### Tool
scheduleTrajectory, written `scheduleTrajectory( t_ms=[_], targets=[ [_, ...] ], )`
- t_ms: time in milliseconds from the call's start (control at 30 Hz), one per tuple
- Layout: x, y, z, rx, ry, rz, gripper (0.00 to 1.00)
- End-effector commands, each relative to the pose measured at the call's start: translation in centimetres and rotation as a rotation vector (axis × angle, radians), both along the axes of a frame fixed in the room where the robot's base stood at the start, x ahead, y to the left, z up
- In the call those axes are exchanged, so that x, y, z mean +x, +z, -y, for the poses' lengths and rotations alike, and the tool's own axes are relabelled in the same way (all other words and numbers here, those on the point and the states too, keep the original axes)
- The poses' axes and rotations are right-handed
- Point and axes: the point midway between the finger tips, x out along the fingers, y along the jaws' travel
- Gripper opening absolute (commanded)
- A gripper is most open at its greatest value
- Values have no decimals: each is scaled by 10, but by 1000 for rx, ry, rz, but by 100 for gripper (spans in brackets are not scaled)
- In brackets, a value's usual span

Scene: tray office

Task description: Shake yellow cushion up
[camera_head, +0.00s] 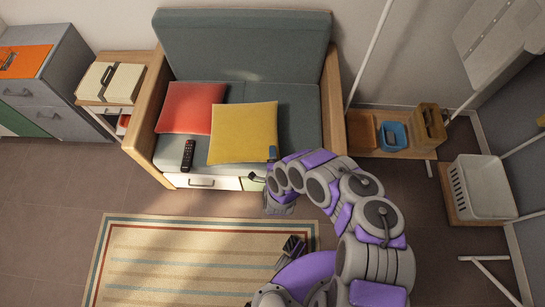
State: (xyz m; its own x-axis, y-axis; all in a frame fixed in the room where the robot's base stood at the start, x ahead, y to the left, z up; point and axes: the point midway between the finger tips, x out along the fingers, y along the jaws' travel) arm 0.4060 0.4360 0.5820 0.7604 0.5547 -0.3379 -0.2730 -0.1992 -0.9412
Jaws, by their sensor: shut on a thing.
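The yellow cushion (243,133) lies tilted on the seat of the grey sofa (290,107), its left edge next to the red cushion (190,107). My gripper (272,154) is at the cushion's lower right corner, shut on it. The fingertips are small here, and my own arm partly hides the sofa's front right.
A black remote (188,154) lies on the seat's front left. A side table (110,82) with a cream case stands left of the sofa. A low wooden shelf (395,150) with a blue tray (393,136) and a white basket (485,187) stand right. A striped rug (180,265) lies in front.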

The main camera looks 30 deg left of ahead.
Motion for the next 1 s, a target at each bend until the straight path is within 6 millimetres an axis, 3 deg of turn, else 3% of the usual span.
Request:
scheduleTrajectory(
  t_ms=[33, 133, 300, 1000],
  targets=[
    [0, -13, 0, 2, 0, 1, 13],
    [1, -26, 0, 2, 0, 1, 13],
    [1, -30, 0, 1, -1, 2, 13],
    [1, 63, 0, 1, 0, 2, 13]
  ],
)
